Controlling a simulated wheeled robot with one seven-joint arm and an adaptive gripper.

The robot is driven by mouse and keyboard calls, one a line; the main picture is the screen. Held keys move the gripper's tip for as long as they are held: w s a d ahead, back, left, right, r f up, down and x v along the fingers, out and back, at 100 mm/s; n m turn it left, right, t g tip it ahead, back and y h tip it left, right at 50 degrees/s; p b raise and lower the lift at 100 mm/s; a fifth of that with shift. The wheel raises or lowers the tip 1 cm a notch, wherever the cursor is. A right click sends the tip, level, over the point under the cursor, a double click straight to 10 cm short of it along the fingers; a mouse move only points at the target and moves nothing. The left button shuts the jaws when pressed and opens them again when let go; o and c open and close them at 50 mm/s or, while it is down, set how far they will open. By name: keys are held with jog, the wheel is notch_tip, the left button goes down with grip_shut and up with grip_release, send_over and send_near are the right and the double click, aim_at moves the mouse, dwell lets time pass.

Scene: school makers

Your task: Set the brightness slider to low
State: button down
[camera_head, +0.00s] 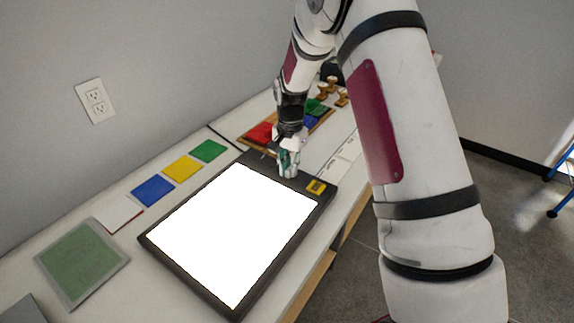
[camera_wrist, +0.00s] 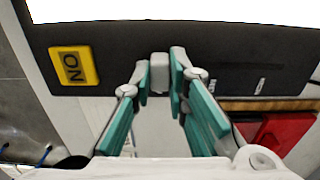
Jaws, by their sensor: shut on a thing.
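The light pad is a dark-framed panel (camera_head: 250,157) with a bright white lit screen, lying on the table in the head view. Its dark frame (camera_wrist: 115,42) also shows in the wrist view. A small light-grey slider knob (camera_wrist: 159,76) sits on that frame. My gripper (camera_head: 289,168) reaches down to the far edge of the pad. In the wrist view, its teal-padded fingers (camera_wrist: 160,66) are shut on the knob, one on each side. Small white marks (camera_wrist: 240,86) lie on the frame right of the knob. In the head view the gripper hides the knob.
A yellow "ON" button (camera_head: 316,187) sits at the pad's right corner. Green (camera_head: 208,151), yellow (camera_head: 182,168) and blue (camera_head: 154,190) squares lie left of the pad. A wooden tray (camera_head: 247,143) with coloured pieces stands behind. A framed green panel (camera_head: 82,262) lies at the left.

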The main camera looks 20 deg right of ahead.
jog(key=c, duration=1.6)
grip_release()
jog(key=shift+s+d, duration=0.2)
jog(key=shift+s, duration=0.05)
jog(key=shift+o, duration=0.2)
jog(key=shift+w, duration=0.1)
jog(key=shift+r, duration=0.25)
notch_tip(320, 180, up, 12)
jog(key=shift+f, duration=0.25)
